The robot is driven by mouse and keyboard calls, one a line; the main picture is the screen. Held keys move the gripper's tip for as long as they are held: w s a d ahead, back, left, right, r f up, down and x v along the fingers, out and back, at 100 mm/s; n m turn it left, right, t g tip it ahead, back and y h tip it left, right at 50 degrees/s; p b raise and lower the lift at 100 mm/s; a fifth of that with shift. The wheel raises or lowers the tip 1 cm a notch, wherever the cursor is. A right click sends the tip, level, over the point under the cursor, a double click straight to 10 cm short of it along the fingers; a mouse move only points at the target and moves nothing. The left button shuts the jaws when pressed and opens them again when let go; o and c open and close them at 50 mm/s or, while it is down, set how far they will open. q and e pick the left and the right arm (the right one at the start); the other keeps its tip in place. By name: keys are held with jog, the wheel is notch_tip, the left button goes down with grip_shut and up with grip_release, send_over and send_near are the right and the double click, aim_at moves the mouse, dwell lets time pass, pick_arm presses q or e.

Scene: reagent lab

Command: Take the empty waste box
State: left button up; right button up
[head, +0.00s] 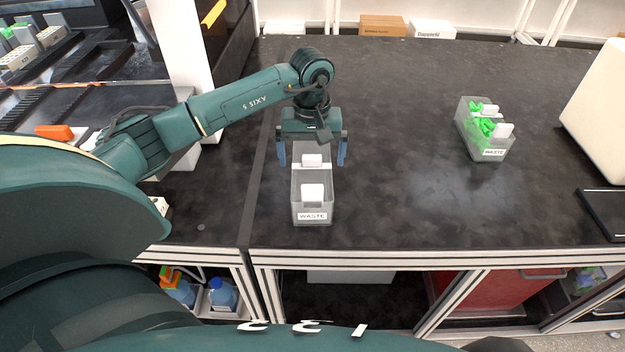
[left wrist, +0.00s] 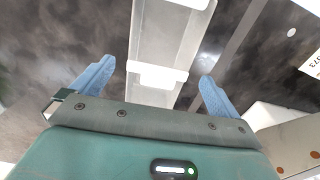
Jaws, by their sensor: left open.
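A grey translucent waste box (head: 312,213) with a white WASTE label stands on the dark bench, below and in front of my left gripper. It looks empty apart from its white inner parts. Another waste box (head: 484,143) stands at the right and holds bright green items. My left gripper (head: 312,160) is open above the empty box, with one blue finger on each side of it; contact is not visible. In the left wrist view the box (left wrist: 168,50) runs between the two open fingers (left wrist: 150,88). My right gripper is not in view.
The black bench top (head: 400,120) is clear between the two boxes. A large white device (head: 600,110) and a black flat panel (head: 604,212) stand at the right. Cartons (head: 383,26) sit behind the bench. Racks and an orange item (head: 55,132) are at the left.

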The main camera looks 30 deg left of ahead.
pick_arm(q)
jog(key=shift+s+d+f+p, duration=0.1)
jog(key=shift+f+p, duration=0.7)
jog(key=shift+f, duration=2.1)
jog(key=c, duration=1)
